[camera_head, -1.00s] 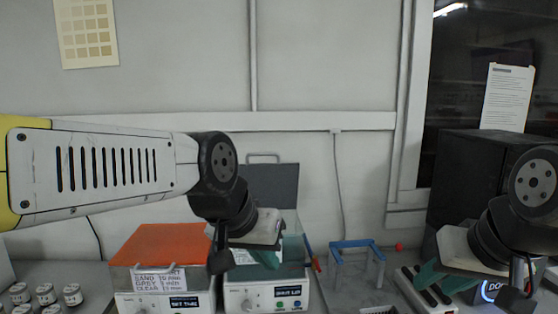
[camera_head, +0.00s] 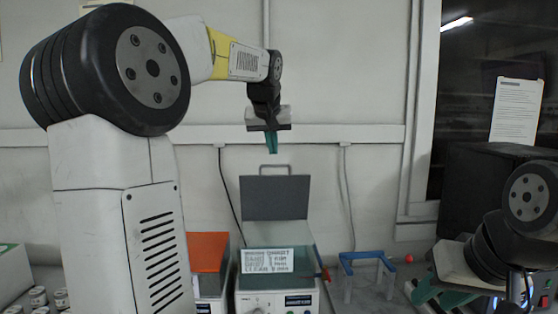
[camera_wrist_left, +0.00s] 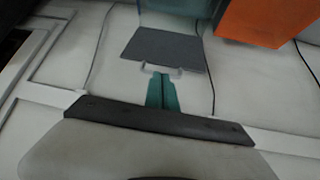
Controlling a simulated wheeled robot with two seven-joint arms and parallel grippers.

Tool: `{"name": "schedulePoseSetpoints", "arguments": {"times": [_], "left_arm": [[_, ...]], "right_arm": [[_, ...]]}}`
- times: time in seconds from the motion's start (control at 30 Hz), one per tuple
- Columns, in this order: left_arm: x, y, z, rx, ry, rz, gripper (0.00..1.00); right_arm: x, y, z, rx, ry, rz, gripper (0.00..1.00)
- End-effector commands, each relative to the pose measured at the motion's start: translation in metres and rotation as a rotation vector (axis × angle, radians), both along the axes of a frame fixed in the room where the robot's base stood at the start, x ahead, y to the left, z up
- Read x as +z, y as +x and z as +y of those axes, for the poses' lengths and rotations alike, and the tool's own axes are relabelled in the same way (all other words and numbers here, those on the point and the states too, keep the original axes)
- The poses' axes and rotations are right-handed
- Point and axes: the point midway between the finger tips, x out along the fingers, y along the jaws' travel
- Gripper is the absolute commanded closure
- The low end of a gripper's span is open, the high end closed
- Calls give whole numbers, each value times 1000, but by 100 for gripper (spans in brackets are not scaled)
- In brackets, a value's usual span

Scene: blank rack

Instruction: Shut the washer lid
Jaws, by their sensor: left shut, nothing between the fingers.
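The washer (camera_head: 277,303) is a white box with a clear tank, at the lower middle of the head view. Its grey lid (camera_head: 275,198) stands open and upright at the back, with a handle on its top edge. In the left wrist view the lid (camera_wrist_left: 165,47) and its handle (camera_wrist_left: 162,69) also show. My left gripper (camera_head: 272,148) is shut and empty, pointing down above the lid's handle and apart from it in the head view. The green fingers (camera_wrist_left: 162,95) show together in the left wrist view. My right gripper (camera_head: 425,293) is at the lower right; its fingertips are partly hidden.
An orange-topped box (camera_head: 207,252) stands left of the washer, partly behind my left arm. A blue-topped stand (camera_head: 366,256) is to the right. A black cabinet (camera_head: 475,185) stands at the far right. The wall is close behind the lid.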

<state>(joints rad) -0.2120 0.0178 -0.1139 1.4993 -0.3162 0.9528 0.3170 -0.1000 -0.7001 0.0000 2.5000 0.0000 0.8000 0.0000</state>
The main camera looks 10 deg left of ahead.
Motion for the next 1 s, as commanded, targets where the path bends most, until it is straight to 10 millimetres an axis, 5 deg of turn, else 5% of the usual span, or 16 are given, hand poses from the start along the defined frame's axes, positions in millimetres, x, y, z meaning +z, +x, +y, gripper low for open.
{"name": "schedulePoseSetpoints", "arguments": {"times": [0.1, 0.23, 0.47, 0.93, 1.0], "left_arm": [[16, 54, 2, 57, 35, -36, 100], [27, 84, 4, 100, 57, -66, 100], [25, 102, 6, 118, 67, -78, 100], [-43, 165, 26, 117, 66, -77, 100], [-43, 153, 21, 114, 64, -79, 100]], "right_arm": [[0, 0, 0, 0, 0, 0, 66], [0, 0, 0, 0, 0, 0, 66], [0, 0, 0, 0, 0, 0, 66], [0, 0, 0, 0, 0, 0, 66], [0, 0, 0, 0, 0, 0, 66]]}}
